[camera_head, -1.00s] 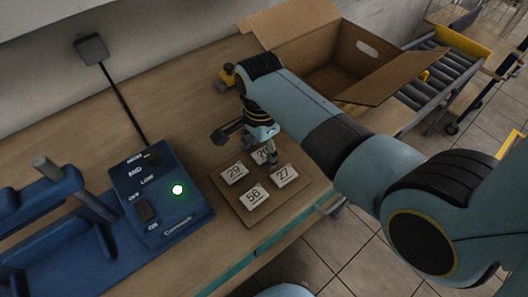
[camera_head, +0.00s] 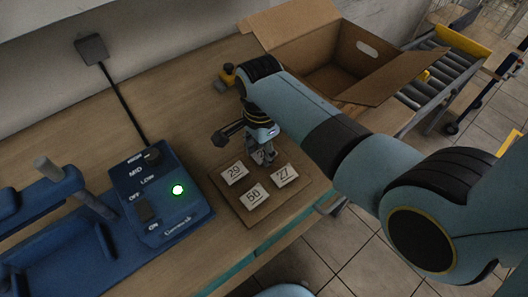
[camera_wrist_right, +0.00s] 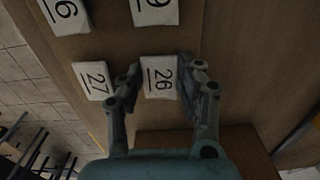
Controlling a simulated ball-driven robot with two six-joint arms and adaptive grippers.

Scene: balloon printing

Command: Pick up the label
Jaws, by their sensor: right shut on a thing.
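My right gripper (camera_head: 262,157) points down at the back of a brown board (camera_head: 244,212) holding white number labels. In the right wrist view, its fingers (camera_wrist_right: 161,80) are on either side of the label 26 (camera_wrist_right: 160,77), shut on it. In the head view the gripper hides most of that label. The labels 29 (camera_head: 234,173), 56 (camera_head: 255,196) and 27 (camera_head: 284,175) lie flat on the board around it. I cannot tell whether label 26 is off the board. My left gripper is out of view.
An open cardboard box (camera_head: 390,82) is at the back right, beside a roller conveyor (camera_head: 440,68).

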